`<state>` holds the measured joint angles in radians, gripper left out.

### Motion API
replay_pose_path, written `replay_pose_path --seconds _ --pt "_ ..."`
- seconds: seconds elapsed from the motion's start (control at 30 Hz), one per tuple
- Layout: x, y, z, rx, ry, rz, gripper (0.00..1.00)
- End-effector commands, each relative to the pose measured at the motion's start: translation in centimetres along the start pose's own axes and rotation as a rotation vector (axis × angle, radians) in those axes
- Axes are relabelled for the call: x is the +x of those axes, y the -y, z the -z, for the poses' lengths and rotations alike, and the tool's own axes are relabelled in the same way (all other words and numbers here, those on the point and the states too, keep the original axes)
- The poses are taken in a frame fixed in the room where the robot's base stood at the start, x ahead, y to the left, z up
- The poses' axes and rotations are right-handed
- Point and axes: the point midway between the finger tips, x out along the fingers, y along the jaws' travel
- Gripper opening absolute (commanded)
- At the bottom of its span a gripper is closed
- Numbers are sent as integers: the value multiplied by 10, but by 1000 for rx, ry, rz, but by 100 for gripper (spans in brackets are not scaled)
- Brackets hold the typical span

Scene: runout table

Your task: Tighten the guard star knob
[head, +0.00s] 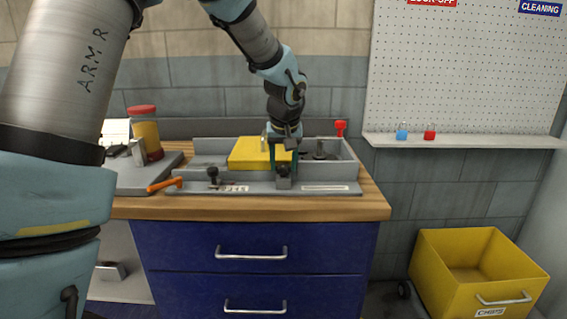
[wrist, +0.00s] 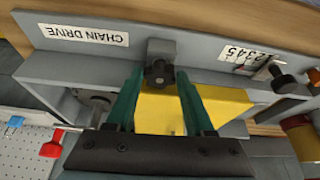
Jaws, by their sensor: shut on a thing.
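The guard star knob (wrist: 158,73) is a small dark lobed knob on a grey block at the front of the grey machine. It also shows in the head view (head: 283,170), below my gripper's fingers. My gripper (wrist: 159,80) has teal fingers, one on each side of the knob, and is shut on it. In the head view my gripper (head: 283,158) comes down from above at the front wall. The yellow guard (head: 248,153) lies just behind and left of the knob; part of it shows between the fingers in the wrist view (wrist: 160,112). The exact finger contact is hard to see.
A black knob (head: 213,173) and an orange lever (head: 164,184) are at the machine's left front. A red knob (head: 341,127) stands at the back right. A red-lidded jar (head: 145,130) stands left. A yellow chip bin (head: 475,272) is on the floor at right.

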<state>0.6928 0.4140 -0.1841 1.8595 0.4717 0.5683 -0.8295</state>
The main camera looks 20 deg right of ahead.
Motion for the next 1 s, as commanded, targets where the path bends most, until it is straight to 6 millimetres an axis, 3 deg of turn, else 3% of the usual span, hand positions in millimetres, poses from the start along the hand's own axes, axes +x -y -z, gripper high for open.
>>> replay_pose_path --seconds 0.2,0.57,1.0 --pt "0 0 0 0 0 0 0" --pt "-2 2 1 65 0 -26 0" --pt "-4 6 4 337 0 -141 0"
